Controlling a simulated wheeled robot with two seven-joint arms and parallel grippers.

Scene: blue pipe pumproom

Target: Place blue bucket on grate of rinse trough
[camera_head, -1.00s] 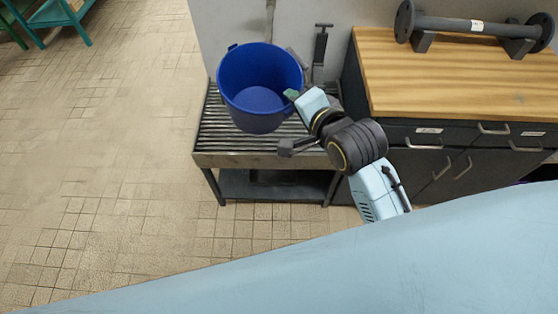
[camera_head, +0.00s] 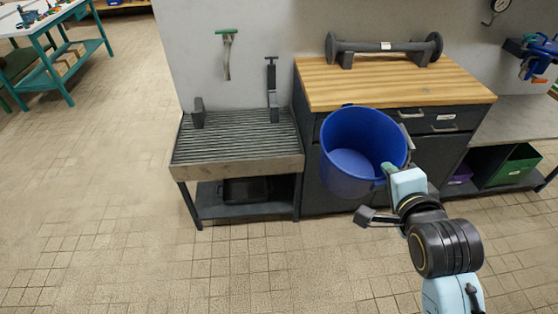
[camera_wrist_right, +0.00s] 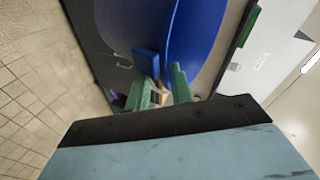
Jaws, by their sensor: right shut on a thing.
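The blue bucket (camera_head: 352,165) is held up in front of the dark cabinet, to the right of the rinse trough, in the head view. It looks upright, with its open top toward the camera, and empty. My right gripper (camera_head: 388,171) is shut on the bucket's right side near the rim. In the right wrist view the green fingertips (camera_wrist_right: 155,92) close on the blue bucket (camera_wrist_right: 195,42). The rinse trough (camera_head: 238,168) stands left of the bucket; its slatted grate (camera_head: 235,138) is bare across most of its surface. My left gripper is not in view.
A wooden-topped cabinet (camera_head: 400,82) stands right of the trough, with a dark pipe spool (camera_head: 385,46) on it. A dark upright fixture (camera_head: 272,90) stands at the trough's back edge. A green-handled tool (camera_head: 227,52) hangs on the wall. Floor in front is clear.

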